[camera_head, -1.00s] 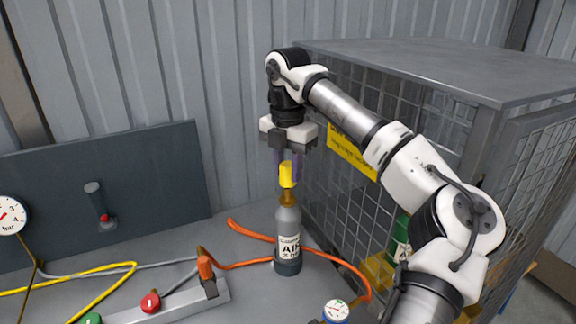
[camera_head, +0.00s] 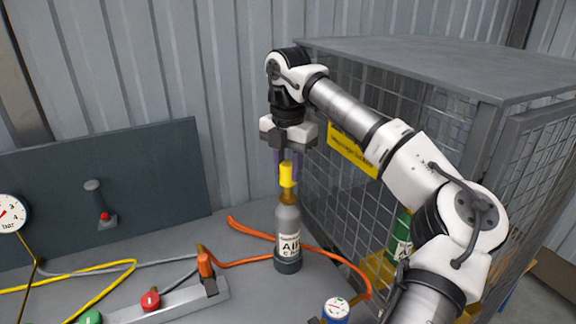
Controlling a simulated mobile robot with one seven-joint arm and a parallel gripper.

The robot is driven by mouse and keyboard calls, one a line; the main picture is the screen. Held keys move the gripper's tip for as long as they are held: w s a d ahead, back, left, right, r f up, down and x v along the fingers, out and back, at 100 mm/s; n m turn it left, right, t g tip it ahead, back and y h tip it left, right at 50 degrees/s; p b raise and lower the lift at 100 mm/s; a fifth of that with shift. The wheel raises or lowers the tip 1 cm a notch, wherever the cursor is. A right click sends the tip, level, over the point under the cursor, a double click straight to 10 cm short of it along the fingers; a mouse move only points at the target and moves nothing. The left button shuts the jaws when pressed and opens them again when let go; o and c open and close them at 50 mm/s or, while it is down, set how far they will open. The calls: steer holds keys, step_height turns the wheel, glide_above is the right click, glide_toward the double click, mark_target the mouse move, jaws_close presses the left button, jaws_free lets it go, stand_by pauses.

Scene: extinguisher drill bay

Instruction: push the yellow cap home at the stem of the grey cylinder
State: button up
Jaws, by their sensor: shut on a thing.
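The grey cylinder (camera_head: 289,240) stands upright on the bench, with a white label and a brass-coloured stem (camera_head: 287,198) on top. The yellow cap (camera_head: 287,174) is upright directly above the stem, at its top. I cannot tell from this view how far it sits over the stem. My gripper (camera_head: 288,163) points straight down over the cylinder and is shut on the yellow cap, its purplish fingers at the cap's upper part. The stem's tip is hidden by the cap.
A wire cage (camera_head: 350,200) with a yellow sign stands close on the right, holding a green cylinder (camera_head: 401,238). An orange hose (camera_head: 330,258) runs behind and beside the grey cylinder. A metal rail (camera_head: 180,302) with knobs lies front left.

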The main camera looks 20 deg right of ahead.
mark_target(288, 181)
steer(key=shift+f, duration=0.25)
steer(key=shift+f+b, duration=0.85)
steer(key=shift+f, duration=0.15)
steer(key=shift+f+b, duration=0.5)
steer(key=shift+f, duration=0.25)
stand_by(0.8)
steer(key=o, duration=1.1)
steer(key=shift+c, duration=0.2)
